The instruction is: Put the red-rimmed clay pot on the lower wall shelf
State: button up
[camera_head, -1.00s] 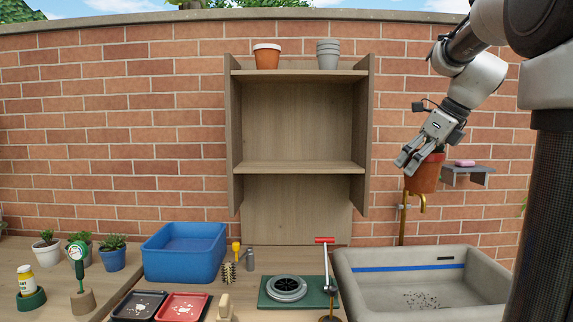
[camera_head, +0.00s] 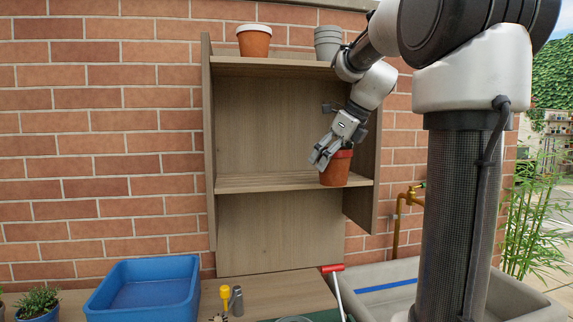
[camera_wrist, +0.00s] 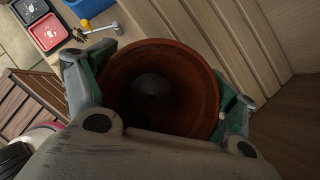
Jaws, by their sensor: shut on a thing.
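The red-rimmed clay pot (camera_head: 336,170) is upright in my gripper (camera_head: 322,160), in front of the right end of the lower wall shelf (camera_head: 265,183). Its base overlaps the shelf's front edge in the head view; I cannot tell whether it touches the shelf. In the wrist view I look down into the open, empty-looking pot (camera_wrist: 160,90), with the green-padded fingers (camera_wrist: 163,88) on either side of its rim. The lower shelf's visible surface is bare.
The upper shelf (camera_head: 290,68) holds a white-rimmed clay pot (camera_head: 254,41) and stacked grey pots (camera_head: 328,42). The shelf's right side panel (camera_head: 366,150) is close to the held pot. Below are a blue tub (camera_head: 146,288) and a sink (camera_head: 400,290) with a brass tap (camera_head: 402,212).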

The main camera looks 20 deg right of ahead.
jog(key=w+a, duration=0.2)
jog(key=w, duration=0.2)
jog(key=w+a, duration=0.2)
jog(key=w, duration=0.1)
jog(key=w+a, duration=0.2)
jog(key=w, duration=0.2)
jog(key=shift+w, duration=0.3)
jog(key=shift+f, duration=0.3)
jog(key=o, duration=1.5)
jog(key=shift+f, duration=0.15)
